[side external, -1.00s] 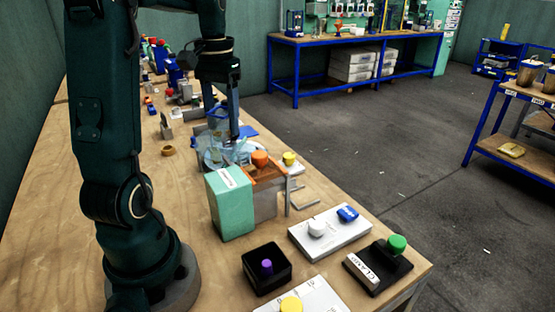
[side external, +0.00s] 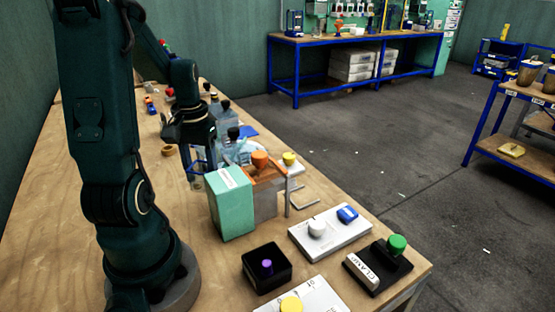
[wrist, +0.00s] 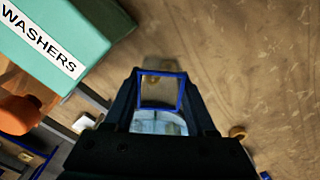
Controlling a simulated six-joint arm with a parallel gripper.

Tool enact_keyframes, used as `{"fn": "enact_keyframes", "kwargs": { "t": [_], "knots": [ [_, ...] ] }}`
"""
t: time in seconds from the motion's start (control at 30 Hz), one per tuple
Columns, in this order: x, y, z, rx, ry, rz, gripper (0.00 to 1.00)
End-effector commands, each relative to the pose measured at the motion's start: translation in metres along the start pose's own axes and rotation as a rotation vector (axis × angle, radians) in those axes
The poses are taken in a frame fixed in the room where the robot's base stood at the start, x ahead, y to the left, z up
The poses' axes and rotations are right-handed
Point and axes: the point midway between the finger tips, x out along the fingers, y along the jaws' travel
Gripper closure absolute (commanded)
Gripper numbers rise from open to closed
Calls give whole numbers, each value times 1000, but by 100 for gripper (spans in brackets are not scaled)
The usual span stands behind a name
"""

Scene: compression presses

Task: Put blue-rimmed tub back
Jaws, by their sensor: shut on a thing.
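The blue-rimmed tub (wrist: 161,106) is a clear, square container with a blue rim, held between my gripper's two fingers in the wrist view. In the side external view the tub (side external: 196,180) shows just left of the green box, partly hidden by the wrist. My gripper (wrist: 162,85) is shut on the tub; it also shows in the side external view (side external: 190,160). Bare wood lies under the tub in the wrist view. I cannot tell how far the tub is above the table.
A green box labelled WASHERS (wrist: 70,30) stands close beside the tub; it also shows in the side external view (side external: 232,203). An orange-knobbed fixture (side external: 262,160) is behind it. A tan ring (side external: 168,151) lies further back.

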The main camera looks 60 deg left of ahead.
Motion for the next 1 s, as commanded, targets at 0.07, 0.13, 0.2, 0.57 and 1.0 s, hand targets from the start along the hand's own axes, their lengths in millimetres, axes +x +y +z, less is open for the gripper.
{"fn": "enact_keyframes", "kwargs": {
  "t": [0.07,0.13,0.2,0.57,1.0],
  "knots": [
    [8,0,0,0,-3,1,100],
    [13,0,1,0,-4,1,100],
    [21,0,1,0,-5,1,100],
    [46,0,0,0,0,0,100],
    [48,0,0,0,0,0,14]
  ]
}}
